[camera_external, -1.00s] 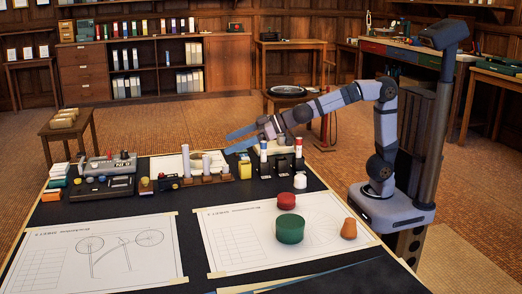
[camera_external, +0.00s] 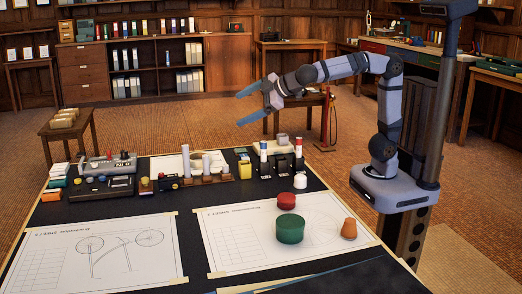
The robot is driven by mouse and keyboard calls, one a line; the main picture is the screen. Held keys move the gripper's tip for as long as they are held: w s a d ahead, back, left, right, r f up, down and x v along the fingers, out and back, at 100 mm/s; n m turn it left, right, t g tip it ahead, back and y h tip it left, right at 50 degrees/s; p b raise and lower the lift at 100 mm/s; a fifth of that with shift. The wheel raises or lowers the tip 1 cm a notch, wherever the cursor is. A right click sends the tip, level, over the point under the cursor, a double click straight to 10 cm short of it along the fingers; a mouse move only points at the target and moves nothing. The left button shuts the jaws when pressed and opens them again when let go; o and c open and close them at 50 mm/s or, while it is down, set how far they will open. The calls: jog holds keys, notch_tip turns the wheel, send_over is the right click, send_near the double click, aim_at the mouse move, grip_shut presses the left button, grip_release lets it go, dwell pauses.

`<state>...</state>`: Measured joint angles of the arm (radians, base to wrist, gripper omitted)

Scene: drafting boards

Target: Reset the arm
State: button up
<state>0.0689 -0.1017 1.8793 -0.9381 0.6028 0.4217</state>
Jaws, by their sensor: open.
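My gripper (camera_external: 243,107) is at the end of my arm, raised above the back of the drafting table (camera_external: 190,205). Its two blue fingers are spread apart with nothing between them, and they point left. My arm reaches left from its base at the table's right edge.
The left sheet (camera_external: 95,255) is clear of objects.

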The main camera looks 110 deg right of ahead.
jog(key=s+a+r+n+g+y+p, duration=0.1)
jog(key=s+r+n+g+p, duration=0.15)
jog(key=s, duration=0.25)
jog(key=s+a+r+n+g+p, duration=0.1)
jog(key=s+g+p, duration=0.2)
jog(key=s, duration=0.1)
jog(key=s+a+f+m+g+y+b, duration=0.4)
jog(key=s+a+f+m+g+y, duration=0.3)
jog(key=s+a+f, duration=0.8)
notch_tip(320, 180, down, 25)
jog(key=s+d+n+t+b, duration=0.2)
jog(key=s+b, duration=0.1)
jog(key=b, duration=0.7)
notch_tip(320, 180, up, 38)
jog(key=h+p, duration=0.1)
jog(key=p, duration=3.7)
jog(key=shift+w+f+t, duration=0.15)
jog(key=shift+w+t, duration=0.15)
jog(key=shift+t, duration=0.05)
